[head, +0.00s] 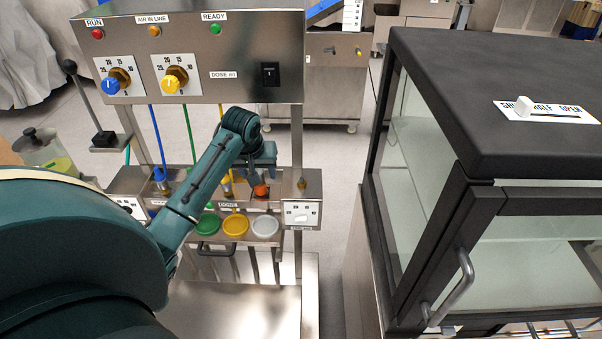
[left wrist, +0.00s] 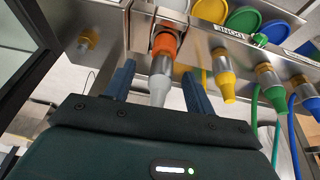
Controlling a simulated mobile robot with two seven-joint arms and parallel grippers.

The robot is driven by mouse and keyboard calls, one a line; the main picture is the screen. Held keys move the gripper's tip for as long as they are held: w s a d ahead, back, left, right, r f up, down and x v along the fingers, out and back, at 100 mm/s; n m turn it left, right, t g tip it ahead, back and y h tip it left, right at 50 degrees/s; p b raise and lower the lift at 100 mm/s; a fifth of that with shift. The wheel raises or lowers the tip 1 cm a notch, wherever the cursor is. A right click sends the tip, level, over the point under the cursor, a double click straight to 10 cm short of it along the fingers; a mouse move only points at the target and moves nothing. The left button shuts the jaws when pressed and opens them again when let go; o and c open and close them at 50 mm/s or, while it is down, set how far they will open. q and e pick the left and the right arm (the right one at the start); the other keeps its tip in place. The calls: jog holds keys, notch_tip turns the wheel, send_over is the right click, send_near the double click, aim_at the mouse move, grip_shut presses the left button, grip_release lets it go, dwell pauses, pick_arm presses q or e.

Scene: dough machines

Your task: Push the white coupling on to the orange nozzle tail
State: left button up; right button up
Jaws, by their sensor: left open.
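The orange nozzle tail (head: 261,190) shows at the right end of the dosing row in the head view, just below my left gripper. In the left wrist view the orange part (left wrist: 165,44) sits under the machine's rail. A metal collar and the pale white-grey coupling (left wrist: 160,88) are in line with it, towards my gripper. I cannot tell how far the coupling sits on the tail. My left gripper (left wrist: 159,84) is open, one finger on each side of the coupling, with visible gaps. In the head view the arm hides the coupling. My right gripper is not in view.
Green (head: 207,224), yellow (head: 235,225) and white (head: 265,227) round dishes sit below the row. A black-framed glass cabinet (head: 480,130) stands at the right.

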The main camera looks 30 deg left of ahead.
pick_arm(q)
jog(key=shift+v, duration=1.8)
jog(key=shift+s+r, duration=0.1)
jog(key=shift+r, duration=0.1)
jog(key=v, duration=1.3)
jog(key=d+f+m+t+h, duration=0.1)
jog(key=d+f+m, duration=0.1)
jog(key=d+f, duration=0.35)
jog(key=s+d+f+m+t+h, duration=0.1)
jog(key=d+f, duration=0.1)
jog(key=f, duration=0.7)
jog(key=d+f+m+t, duration=0.1)
jog(key=d+f+m, duration=0.1)
jog(key=d+f, duration=0.35)
jog(key=s+d+f+m+t+h, duration=0.2)
jog(key=s+d+f+m+t, duration=0.1)
jog(key=s+d+f, duration=0.7)
jog(key=s+d+m, duration=0.1)
jog(key=s+d, duration=0.1)
jog(key=s, duration=0.2)
jog(key=shift+s+d+f+h, duration=0.25)
jog(key=shift+s+f+h, duration=0.05)
